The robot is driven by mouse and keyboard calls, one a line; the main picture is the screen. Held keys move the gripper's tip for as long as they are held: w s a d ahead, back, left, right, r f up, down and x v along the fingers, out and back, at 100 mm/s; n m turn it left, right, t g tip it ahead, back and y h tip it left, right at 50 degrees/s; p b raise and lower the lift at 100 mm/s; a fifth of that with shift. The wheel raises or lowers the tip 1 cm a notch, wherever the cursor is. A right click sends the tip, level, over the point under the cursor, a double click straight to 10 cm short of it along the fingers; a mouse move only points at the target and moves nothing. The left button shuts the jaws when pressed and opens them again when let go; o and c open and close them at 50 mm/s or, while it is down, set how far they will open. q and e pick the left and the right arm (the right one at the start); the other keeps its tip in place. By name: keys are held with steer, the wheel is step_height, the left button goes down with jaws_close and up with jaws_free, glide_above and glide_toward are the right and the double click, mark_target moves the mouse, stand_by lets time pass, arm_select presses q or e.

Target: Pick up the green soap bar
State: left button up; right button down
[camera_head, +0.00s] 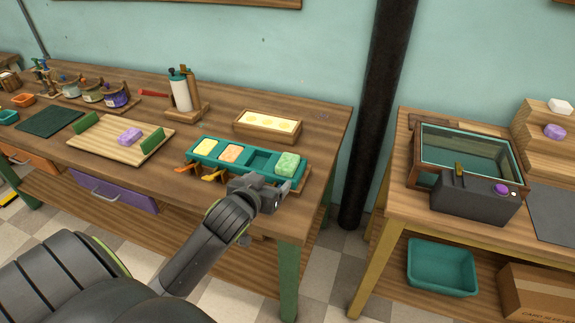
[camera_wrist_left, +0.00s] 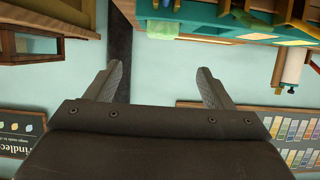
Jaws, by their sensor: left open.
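The green soap bar (camera_head: 288,164) sits in the right-end compartment of a teal mold (camera_head: 228,170) on the left workbench. Yellow and orange bars fill the two left compartments, and the one beside the green bar is empty. My left gripper (camera_head: 281,186) is open and empty, just in front of the mold's right end, apart from the bar. In the left wrist view the fingers (camera_wrist_left: 155,80) are spread with nothing between them. My right gripper is not in view.
A wooden tray (camera_head: 267,125) stands behind the mold, with a pump bottle (camera_head: 181,93) to its left. Orange-yellow levers (camera_head: 214,175) stick out at the mold's front. A black pipe (camera_head: 378,110) rises between the workbench and the right-hand table with a water tank (camera_head: 462,158).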

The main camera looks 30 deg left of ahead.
arm_select(q)
glide_toward(286, 164)
steer(key=x, duration=0.3)
steer(key=shift+w+d, duration=0.15)
steer(key=shift+w, duration=0.2)
steer(key=shift+p+x, duration=0.45)
steer(key=shift+x, duration=2.35)
steer(key=shift+s+f, duration=0.1)
steer(key=shift+f, duration=0.05)
steer(key=c, duration=1.1)
